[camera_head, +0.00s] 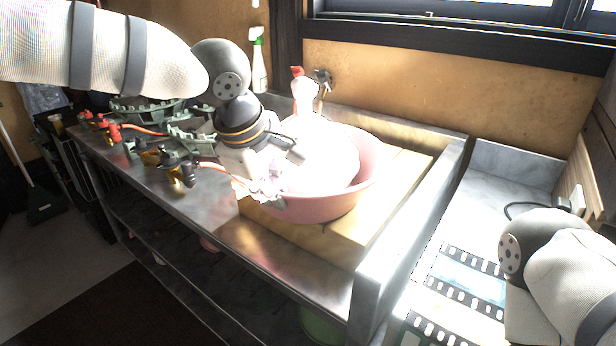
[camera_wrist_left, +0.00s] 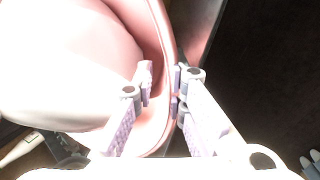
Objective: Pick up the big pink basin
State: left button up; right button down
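The big pink basin (camera_head: 327,205) rests on a tan board on the metal counter in the head view. A large, overexposed pale rounded thing (camera_head: 318,158) fills much of it. My left gripper (camera_head: 266,192) is at the basin's near left rim. In the left wrist view the basin's rim (camera_wrist_left: 160,122) runs between the two fingertips (camera_wrist_left: 162,84), one inside and one outside. The fingers are drawn close together on the rim wall. My right gripper is out of view; only part of my right arm shows at the lower right.
A bottle with a red top (camera_head: 302,90) stands behind the basin near a wall tap. A spray bottle (camera_head: 258,62) is farther left. Green and orange clutter (camera_head: 150,120) lies on the counter's left. A raised ledge (camera_head: 405,245) bounds the right side.

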aim_at(286, 218)
pick_arm(q)
jog(key=x, duration=0.5)
jog(key=shift+w+a, duration=0.1)
jog(key=shift+a, duration=0.15)
jog(key=shift+f, duration=0.25)
grip_shut()
jog(key=shift+r, duration=0.1)
jog(key=shift+r, duration=0.1)
